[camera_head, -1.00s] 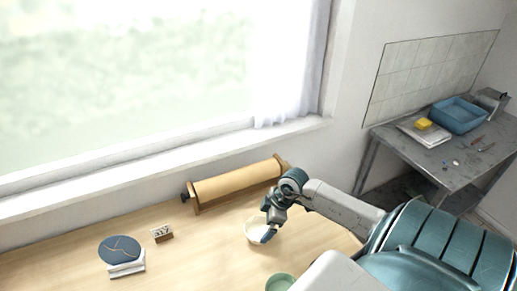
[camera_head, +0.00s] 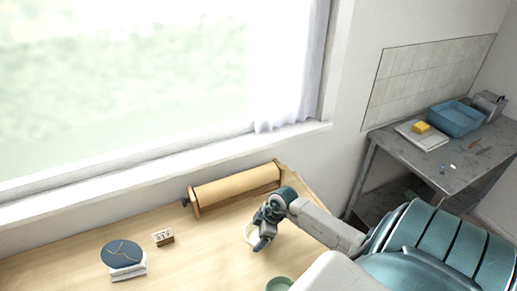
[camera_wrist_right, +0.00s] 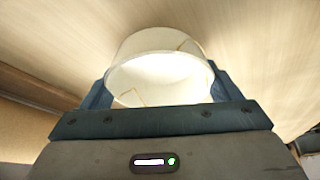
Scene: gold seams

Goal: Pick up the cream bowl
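The cream bowl (camera_head: 248,233) stands on the wooden bench, partly hidden behind my right gripper (camera_head: 262,244). In the right wrist view the bowl (camera_wrist_right: 160,75) shows thin gold seams and a pale inside. It sits between the two blue fingers of my right gripper (camera_wrist_right: 160,88), one finger close against each side. I cannot tell whether the fingers press on its wall or only stand beside it. I see no clear lift off the bench. My left gripper is not in view.
A paper roll on a wooden holder (camera_head: 237,187) lies behind the bowl. A green dish (camera_head: 279,284) is near the front. A small date block (camera_head: 163,238) and a dark seamed plate (camera_head: 121,252) on white cloth stand left. A grey side table (camera_head: 438,159) is at right.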

